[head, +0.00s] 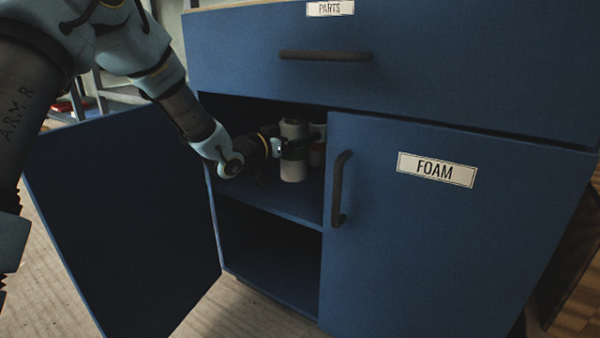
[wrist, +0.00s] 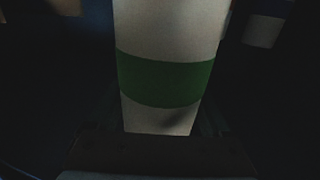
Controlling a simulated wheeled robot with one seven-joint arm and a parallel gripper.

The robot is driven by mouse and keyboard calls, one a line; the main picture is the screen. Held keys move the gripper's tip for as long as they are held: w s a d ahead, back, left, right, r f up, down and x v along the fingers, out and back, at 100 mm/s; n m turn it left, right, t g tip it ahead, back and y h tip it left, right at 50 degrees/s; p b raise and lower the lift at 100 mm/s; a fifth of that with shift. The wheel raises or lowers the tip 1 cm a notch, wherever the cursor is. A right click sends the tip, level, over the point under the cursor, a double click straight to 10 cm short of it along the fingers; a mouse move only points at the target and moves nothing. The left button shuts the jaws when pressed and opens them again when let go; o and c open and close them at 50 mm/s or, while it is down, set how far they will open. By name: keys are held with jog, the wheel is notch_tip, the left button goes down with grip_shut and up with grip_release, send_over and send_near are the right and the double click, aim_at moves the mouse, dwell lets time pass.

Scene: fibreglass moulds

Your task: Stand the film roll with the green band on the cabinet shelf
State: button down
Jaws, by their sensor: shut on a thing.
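The film roll with the green band (head: 293,167) is a pale upright cylinder inside the open upper compartment of the blue cabinet. My gripper (head: 291,146) reaches in from the left and is shut on it around its middle. In the wrist view the roll (wrist: 168,30) stands between the fingers of my gripper (wrist: 163,122), with its green band in plain sight. The cabinet shelf (head: 275,198) lies below the roll. I cannot tell whether the roll's base touches the shelf.
Another pale roll with a reddish part (head: 318,152) stands just behind and right of the held roll, partly hidden. The left door (head: 120,220) is swung open. The right door marked FOAM (head: 430,240) and the PARTS drawer (head: 400,60) are shut. The lower compartment looks empty.

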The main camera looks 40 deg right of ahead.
aim_at(284, 166)
notch_tip(284, 166, down, 7)
jog(key=shift+r+b, duration=0.1)
jog(key=shift+b, duration=1.15)
grip_release()
jog(key=shift+a, duration=0.1)
jog(key=a+p, duration=0.3)
jog(key=a, duration=0.9)
jog(key=shift+s, duration=0.15)
